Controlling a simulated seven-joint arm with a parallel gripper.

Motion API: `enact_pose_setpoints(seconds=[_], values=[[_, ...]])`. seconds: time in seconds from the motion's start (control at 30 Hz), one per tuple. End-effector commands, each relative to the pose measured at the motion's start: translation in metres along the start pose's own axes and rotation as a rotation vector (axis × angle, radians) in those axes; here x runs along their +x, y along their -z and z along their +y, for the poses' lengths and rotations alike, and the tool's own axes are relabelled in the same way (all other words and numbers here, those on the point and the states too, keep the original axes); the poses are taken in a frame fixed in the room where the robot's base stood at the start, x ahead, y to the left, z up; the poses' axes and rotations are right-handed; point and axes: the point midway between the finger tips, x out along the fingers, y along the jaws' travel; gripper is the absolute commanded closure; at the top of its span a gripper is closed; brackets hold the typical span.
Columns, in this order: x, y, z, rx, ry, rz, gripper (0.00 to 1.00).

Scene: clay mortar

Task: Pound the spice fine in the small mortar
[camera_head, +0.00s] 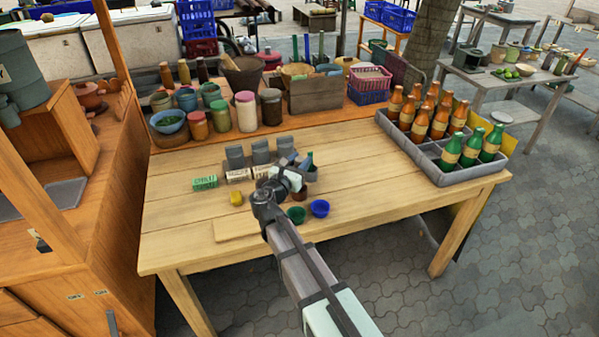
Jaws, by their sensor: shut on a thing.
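My gripper (298,171) is over the middle of the wooden table, at the end of my arm, which comes from the lower right. It is shut on a small upright thing with a teal top (307,160), which looks like a pestle. A dark grey vessel (311,175), which looks like the small mortar, is just right of and beneath the gripper. My gripper hides part of it. Whether the pestle's lower end touches the mortar is hidden. The spice inside cannot be seen.
A green cup (297,215) and a blue cup (319,208) stand in front. Grey blocks (236,158), a green-white box (205,183) and a yellow block (236,198) are left. A bottle crate (452,178) is right; jars (246,112) stand behind. The table's front right is clear.

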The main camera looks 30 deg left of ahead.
Motion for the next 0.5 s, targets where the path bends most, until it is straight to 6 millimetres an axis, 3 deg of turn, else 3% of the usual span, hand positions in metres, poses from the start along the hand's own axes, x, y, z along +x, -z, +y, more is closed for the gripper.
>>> enact_pose_setpoints(seconds=[0.1, 0.33, 0.5], values=[[0.000, -0.018, 0.000, 0.001, 0.000, -0.002, 0.93], [-0.004, -0.035, 0.005, 0.001, -0.009, 0.000, 0.93], [-0.029, -0.040, 0.033, 0.001, -0.054, -0.001, 0.93]])
